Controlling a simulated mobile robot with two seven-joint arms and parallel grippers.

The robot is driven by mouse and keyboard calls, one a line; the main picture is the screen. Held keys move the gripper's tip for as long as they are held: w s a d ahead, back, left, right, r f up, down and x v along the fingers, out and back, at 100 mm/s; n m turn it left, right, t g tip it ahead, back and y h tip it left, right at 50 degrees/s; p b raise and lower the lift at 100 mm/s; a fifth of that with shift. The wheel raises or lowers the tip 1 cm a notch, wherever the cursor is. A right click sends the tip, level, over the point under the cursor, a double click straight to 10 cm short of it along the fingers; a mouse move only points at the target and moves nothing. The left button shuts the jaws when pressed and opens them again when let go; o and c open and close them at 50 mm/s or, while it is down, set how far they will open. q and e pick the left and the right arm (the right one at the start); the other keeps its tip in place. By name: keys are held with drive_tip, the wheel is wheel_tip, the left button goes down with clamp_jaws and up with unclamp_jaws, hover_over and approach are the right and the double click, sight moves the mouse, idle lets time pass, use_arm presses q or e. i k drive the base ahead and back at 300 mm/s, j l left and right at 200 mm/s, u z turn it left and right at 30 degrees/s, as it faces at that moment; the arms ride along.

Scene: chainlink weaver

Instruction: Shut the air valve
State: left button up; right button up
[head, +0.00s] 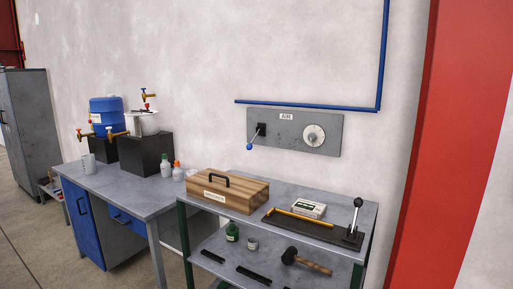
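A grey panel (339,131) labelled AIR is fixed to the white wall above the right workbench. On its left part is the air valve, a black body with a lever ending in a blue knob (250,147). The lever points down and to the left. To its right on the panel is a round white dial (314,136) with a small knob; its markings are too small to read. A blue pipe (310,105) runs along the wall just above the panel and rises at the right. Neither of my grippers shows in the head view.
Below the panel, a grey workbench (345,209) holds a wooden box (228,193) with a black handle and a dark tool with an upright, ball-topped lever (356,214). A blue desk (125,191) with containers stands left. A red column (450,140) rises right.

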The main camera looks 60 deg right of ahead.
sight(249, 146)
drive_tip(key=j+z, duration=0.1)
drive_tip(key=z, duration=0.4)
drive_tip(key=j+z, duration=0.1)
drive_tip(key=z, duration=0.35)
drive_tip(key=j+z, duration=0.15)
drive_tip(key=z, duration=0.35)
drive_tip(key=j+z, duration=0.15)
drive_tip(key=z, duration=0.3)
